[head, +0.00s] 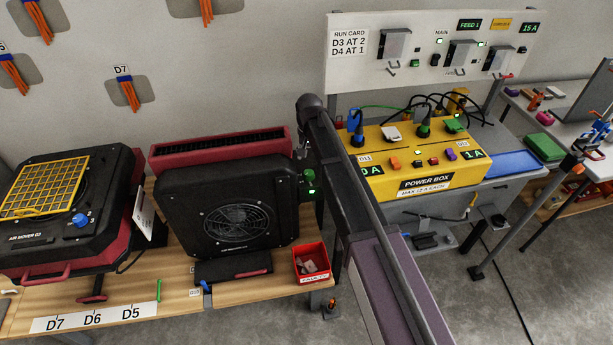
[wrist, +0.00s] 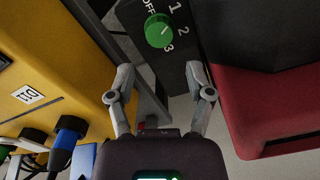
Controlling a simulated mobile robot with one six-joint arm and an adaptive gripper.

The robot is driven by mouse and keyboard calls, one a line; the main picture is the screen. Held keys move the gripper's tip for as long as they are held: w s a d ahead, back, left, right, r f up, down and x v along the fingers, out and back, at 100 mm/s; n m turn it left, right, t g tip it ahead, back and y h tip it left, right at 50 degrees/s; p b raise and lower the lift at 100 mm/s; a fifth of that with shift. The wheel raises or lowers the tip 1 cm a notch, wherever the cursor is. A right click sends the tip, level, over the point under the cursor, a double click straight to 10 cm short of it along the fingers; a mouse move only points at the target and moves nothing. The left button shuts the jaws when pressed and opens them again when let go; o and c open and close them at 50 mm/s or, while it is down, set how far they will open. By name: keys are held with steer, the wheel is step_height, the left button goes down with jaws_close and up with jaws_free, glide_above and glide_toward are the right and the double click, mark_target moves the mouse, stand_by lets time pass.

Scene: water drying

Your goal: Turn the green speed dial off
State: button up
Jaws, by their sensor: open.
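The green speed dial (wrist: 159,30) is a round knob on a dark panel, marked OFF, 1, 2 and 3 around it, in the upper middle of the wrist view. A pale mark shows on its face, too small to read surely. In the head view a green knob (head: 309,174) shows at the right side of the black fan unit (head: 237,215). My gripper (wrist: 159,70) is open and empty, its two fingers apart and pointing toward the panel. The dial lies beyond the fingertips, roughly between their lines; I see no contact. My arm partly covers this area in the head view.
A yellow power box (head: 410,172) with plugs and cables stands right of my arm; its yellow side (wrist: 50,75) is close left in the wrist view. A red housing (wrist: 265,110) lies close right. A red bin (head: 312,263) sits below on the wooden bench (head: 240,292).

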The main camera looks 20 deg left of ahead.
mark_target(308, 173)
steer(key=shift+f+b, duration=3.55)
steer(key=shift+f, duration=0.35)
steer(key=c, duration=0.9)
steer(key=shift+o, duration=0.2)
steer(key=shift+a, duration=0.3)
steer(key=shift+d, duration=0.25)
